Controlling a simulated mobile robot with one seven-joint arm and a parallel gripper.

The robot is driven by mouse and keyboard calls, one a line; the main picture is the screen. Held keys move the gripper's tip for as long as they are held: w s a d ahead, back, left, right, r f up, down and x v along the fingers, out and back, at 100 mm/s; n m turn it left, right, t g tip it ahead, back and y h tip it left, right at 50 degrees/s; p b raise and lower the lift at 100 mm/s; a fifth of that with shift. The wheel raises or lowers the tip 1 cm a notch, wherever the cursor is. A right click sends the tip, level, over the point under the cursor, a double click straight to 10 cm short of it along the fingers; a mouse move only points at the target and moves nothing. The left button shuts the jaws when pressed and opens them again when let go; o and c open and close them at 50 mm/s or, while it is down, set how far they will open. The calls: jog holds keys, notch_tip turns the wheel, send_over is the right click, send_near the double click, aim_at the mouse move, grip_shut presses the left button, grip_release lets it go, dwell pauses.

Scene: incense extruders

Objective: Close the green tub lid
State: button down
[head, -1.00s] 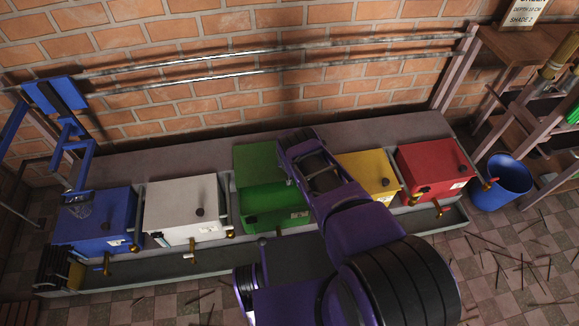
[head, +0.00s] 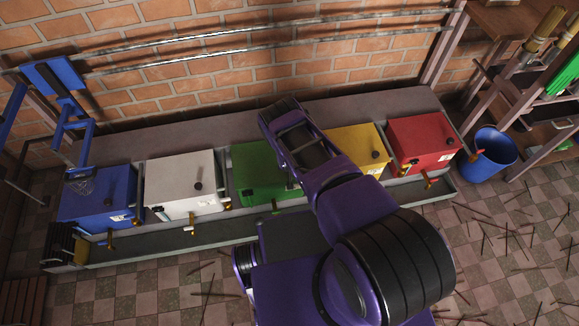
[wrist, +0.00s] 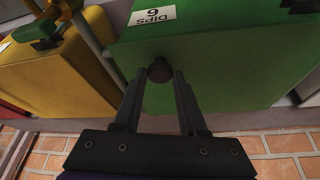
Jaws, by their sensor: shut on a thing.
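The green tub (head: 250,163) stands in the middle of the row, between the white and yellow tubs. Its green lid (wrist: 225,60) lies down flat over the tub in the head view, as far as my arm lets me see. In the wrist view a dark round knob (wrist: 160,69) sits on the lid near the label side. My gripper (wrist: 159,80) is shut on this knob, one finger on each side. In the head view my arm covers the right part of the green tub and hides the knob and fingertips.
The white tub (head: 182,181) is close on the left, the yellow tub (head: 357,139) close on the right. The red tub (head: 421,137) and blue tub (head: 95,194) stand at the ends. A blue bucket (head: 492,152) is on the floor at right. A brick wall (head: 230,105) rises behind.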

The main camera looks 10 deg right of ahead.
jog(key=shift+s+f, duration=0.1)
jog(key=shift+s, duration=0.2)
jog(key=shift+c, duration=2.3)
grip_release()
jog(key=p+v, duration=0.4)
jog(key=v, duration=1.3)
jog(key=shift+r, duration=0.3)
jog(key=shift+w, duration=0.1)
